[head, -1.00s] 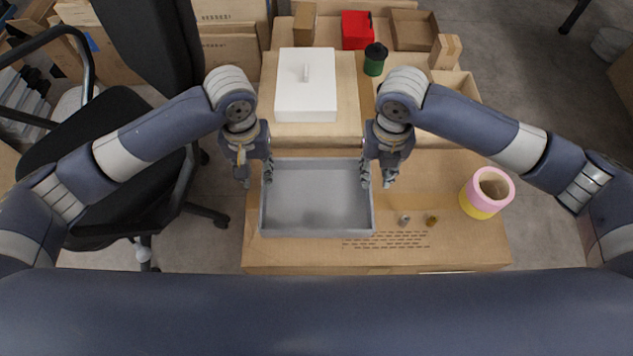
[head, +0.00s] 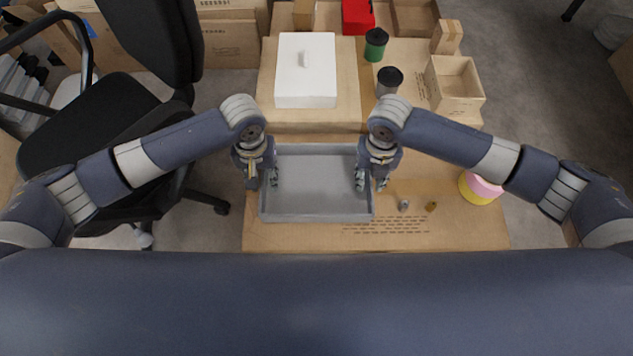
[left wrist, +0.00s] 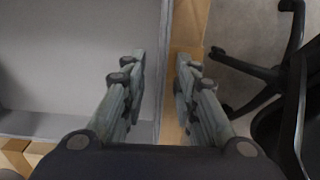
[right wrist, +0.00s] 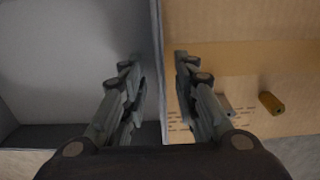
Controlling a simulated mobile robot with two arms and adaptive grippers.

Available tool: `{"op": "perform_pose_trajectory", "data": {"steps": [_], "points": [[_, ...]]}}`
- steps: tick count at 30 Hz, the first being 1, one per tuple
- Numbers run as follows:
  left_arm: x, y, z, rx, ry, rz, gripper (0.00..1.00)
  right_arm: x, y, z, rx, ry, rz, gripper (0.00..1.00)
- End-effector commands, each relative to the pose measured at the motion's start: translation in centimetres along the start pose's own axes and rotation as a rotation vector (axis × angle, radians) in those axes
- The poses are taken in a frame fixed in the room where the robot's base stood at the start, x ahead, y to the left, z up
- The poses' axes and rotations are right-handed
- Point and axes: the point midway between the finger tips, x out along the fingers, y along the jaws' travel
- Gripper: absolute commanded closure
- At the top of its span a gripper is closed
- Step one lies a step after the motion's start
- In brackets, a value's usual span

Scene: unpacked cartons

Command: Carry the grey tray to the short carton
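The grey tray (head: 318,215) is shallow and rectangular, apparently empty, and lies flat on the front cardboard carton (head: 450,235). My left gripper (head: 262,184) is at its left wall, and my right gripper (head: 370,184) is at its right wall. In the left wrist view the open fingers (left wrist: 160,75) stand either side of the tray's wall (left wrist: 164,60). In the right wrist view the open fingers (right wrist: 160,75) also straddle a tray wall (right wrist: 157,50). Gaps show beside both walls. I cannot tell which carton is the short one.
A white lidded box (head: 305,85) stands on a carton behind the tray. A green jar (head: 375,45), a dark-lidded jar (head: 389,80) and an open box (head: 455,85) are behind right. A pink-and-yellow pot (head: 480,188) and two small pieces lie right. An office chair (head: 110,120) stands left.

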Motion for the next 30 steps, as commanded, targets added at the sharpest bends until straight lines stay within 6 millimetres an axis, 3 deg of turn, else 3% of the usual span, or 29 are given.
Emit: {"op": "perform_pose_trajectory", "data": {"steps": [5,14,18,30], "points": [[1.08,0.04,0.01,0.001,0.000,0.001,0.72,1.07,-0.01,0.03,0.001,-0.001,0.000,0.72],[1.21,0.04,0.01,0.001,0.000,0.001,0.72,1.20,0.01,0.03,0.000,-0.002,0.000,0.72],[1.20,0.03,0.01,0.001,0.000,0.001,1.00,1.19,0.01,0.03,0.000,-0.001,0.000,1.00],[1.11,0.01,-0.03,0.000,0.001,0.000,1.00,1.09,0.01,0.06,0.000,-0.002,0.001,1.00]]}}
